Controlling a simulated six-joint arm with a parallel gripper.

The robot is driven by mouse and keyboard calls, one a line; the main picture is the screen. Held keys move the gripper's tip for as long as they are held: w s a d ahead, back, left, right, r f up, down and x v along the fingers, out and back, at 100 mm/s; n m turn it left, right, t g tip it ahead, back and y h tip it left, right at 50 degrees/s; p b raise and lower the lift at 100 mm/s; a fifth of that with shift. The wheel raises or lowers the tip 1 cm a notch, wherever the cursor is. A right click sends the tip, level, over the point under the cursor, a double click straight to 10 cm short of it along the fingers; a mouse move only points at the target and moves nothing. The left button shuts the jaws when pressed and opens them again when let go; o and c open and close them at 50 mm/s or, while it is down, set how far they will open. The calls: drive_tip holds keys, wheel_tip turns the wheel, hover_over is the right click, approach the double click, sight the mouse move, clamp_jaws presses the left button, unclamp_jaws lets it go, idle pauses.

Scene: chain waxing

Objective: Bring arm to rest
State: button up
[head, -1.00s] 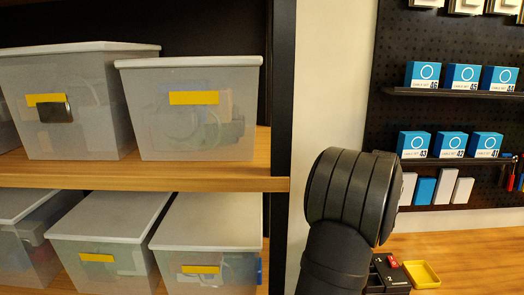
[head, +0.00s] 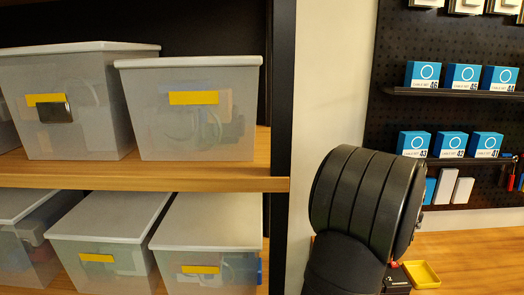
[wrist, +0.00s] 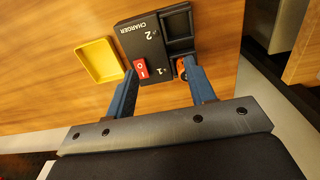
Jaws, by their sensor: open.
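My gripper (wrist: 160,70) shows in the wrist view with its two blue fingers spread apart and nothing between them. Beyond the fingertips is a black charger (wrist: 143,44) with a red switch and two slots marked 1 and 2. The right fingertip overlaps the slot marked 1, where something orange shows; I cannot tell whether they touch. Slot 2 looks empty. In the head view my black arm link rises at the lower middle and partly hides the charger (head: 397,280); my gripper is not visible there.
A yellow tray (wrist: 97,60) lies left of the charger on the wooden bench (head: 470,250). A shelf (head: 200,183) with several clear bins stands left. A black pegboard (head: 455,115) with blue boxes hangs behind the bench. Bare bench lies right of the tray.

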drive_tip(key=s+d+r+m, duration=0.1)
drive_tip(key=s+d+m, duration=0.25)
drive_tip(key=s, duration=0.55)
drive_tip(key=s+d+r+m, duration=0.2)
drive_tip(key=s+m, duration=0.2)
drive_tip(key=s, duration=0.6)
drive_tip(key=s+a+f+m, duration=0.1)
drive_tip(key=s+a+m, duration=0.1)
drive_tip(key=s+m, duration=0.5)
drive_tip(key=s+a+f+m, duration=0.1)
drive_tip(key=s+a+m, duration=0.15)
drive_tip(key=s, duration=0.95)
drive_tip(key=shift+w+d+f, duration=0.2)
drive_tip(key=shift+w+f, duration=0.2)
drive_tip(key=shift+w, duration=0.3)
drive_tip(key=shift+w+d+f, duration=0.15)
drive_tip(key=shift+w+f, duration=0.25)
drive_tip(key=shift+w, duration=0.3)
drive_tip(key=shift+w+d+f, duration=0.2)
drive_tip(key=shift+w+f, duration=0.2)
drive_tip(key=shift+w, duration=0.3)
